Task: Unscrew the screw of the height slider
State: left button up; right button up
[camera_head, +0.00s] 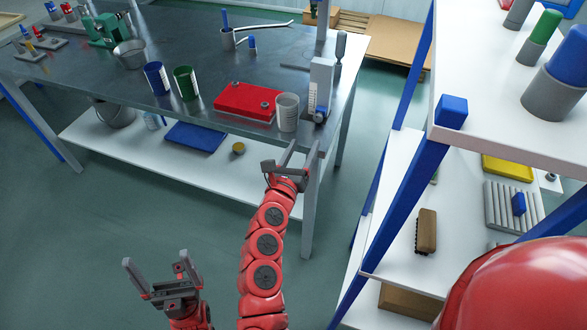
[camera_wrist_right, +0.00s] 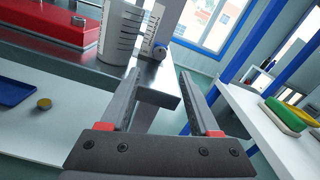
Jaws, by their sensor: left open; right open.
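The height slider (camera_head: 321,84) is a grey-white upright block with printed markings at the front right corner of the metal table. In the right wrist view the slider (camera_wrist_right: 163,24) and the screw (camera_wrist_right: 158,52) are beyond the fingertips. My right gripper (camera_head: 303,148) is open and empty in front of the table's corner, below and nearer than the screw, apart from it. Its fingers also show in the right wrist view (camera_wrist_right: 160,75). My left gripper (camera_head: 156,262) is open and empty above the floor at lower left.
A white measuring cup (camera_head: 287,112) stands close left of the slider, beside a red case (camera_head: 247,102). Green (camera_head: 186,83) and blue (camera_head: 157,78) cups stand further left. The table's lower shelf (camera_head: 205,165) is below. A white shelf rack (camera_head: 410,250) stands at right.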

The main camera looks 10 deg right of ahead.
jog(key=v, duration=0.7)
